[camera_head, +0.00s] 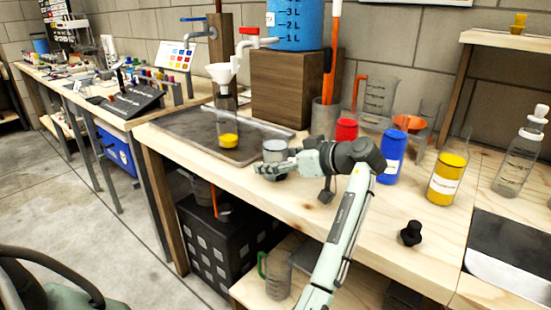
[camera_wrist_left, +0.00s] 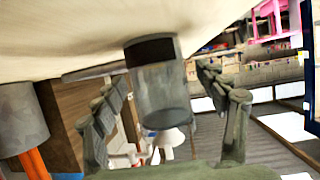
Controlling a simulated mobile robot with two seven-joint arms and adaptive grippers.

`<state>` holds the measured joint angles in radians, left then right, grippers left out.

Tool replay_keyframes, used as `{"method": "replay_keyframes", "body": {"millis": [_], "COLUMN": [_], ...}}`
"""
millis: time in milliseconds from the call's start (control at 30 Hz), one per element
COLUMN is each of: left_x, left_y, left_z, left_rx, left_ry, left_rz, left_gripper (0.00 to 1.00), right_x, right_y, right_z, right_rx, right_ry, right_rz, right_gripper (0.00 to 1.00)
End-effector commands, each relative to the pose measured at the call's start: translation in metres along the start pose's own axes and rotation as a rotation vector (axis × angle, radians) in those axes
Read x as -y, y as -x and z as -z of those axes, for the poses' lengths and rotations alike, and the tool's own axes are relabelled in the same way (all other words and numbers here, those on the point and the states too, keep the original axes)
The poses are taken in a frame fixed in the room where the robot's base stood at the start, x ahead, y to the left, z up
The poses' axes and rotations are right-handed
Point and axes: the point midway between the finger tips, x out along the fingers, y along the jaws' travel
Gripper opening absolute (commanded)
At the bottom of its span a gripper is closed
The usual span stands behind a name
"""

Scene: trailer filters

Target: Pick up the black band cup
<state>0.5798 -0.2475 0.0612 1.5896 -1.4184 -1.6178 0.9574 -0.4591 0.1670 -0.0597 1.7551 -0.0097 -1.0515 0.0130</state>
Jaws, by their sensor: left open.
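The black band cup (camera_head: 275,149) is a clear grey cup standing on the wooden bench beside the metal tray. In the left wrist view the cup (camera_wrist_left: 160,88) appears upside down, with its black band (camera_wrist_left: 150,50) at the end by the bench top. My left gripper (camera_head: 268,168) is open at the cup, its fingers hiding the cup's lower part in the head view. In the left wrist view the fingers (camera_wrist_left: 163,80) lie to either side of the cup, with gaps visible. My right gripper is in neither view.
A wooden block (camera_head: 285,88) stands behind. Red (camera_head: 346,131), blue (camera_head: 391,160) and yellow (camera_head: 446,180) containers stand right of the cup. A black knob-like object (camera_head: 411,234) lies near the front.

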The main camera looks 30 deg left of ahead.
Motion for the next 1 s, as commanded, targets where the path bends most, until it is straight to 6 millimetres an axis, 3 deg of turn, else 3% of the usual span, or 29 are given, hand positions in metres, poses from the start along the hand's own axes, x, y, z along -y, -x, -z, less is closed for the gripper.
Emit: {"method": "replay_keyframes", "body": {"millis": [267, 767, 1000], "left_x": [-0.0001, -0.0001, -0.0002], "left_y": [-0.0042, -0.0038, -0.0035], "left_z": [-0.0005, -0.0004, 0.0005], "left_rx": [0.000, 0.001, -0.001], "left_ry": [0.000, 0.000, 0.001], "left_rz": [0.000, -0.001, -0.001], "left_gripper": [0.73, 0.12, 0.12], "right_x": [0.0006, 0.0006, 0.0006], "right_y": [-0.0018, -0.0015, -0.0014], "right_z": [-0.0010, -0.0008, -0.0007], "right_rx": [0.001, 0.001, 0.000], "right_ry": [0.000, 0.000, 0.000], "right_rz": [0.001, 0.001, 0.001], "right_gripper": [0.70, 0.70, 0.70]}}
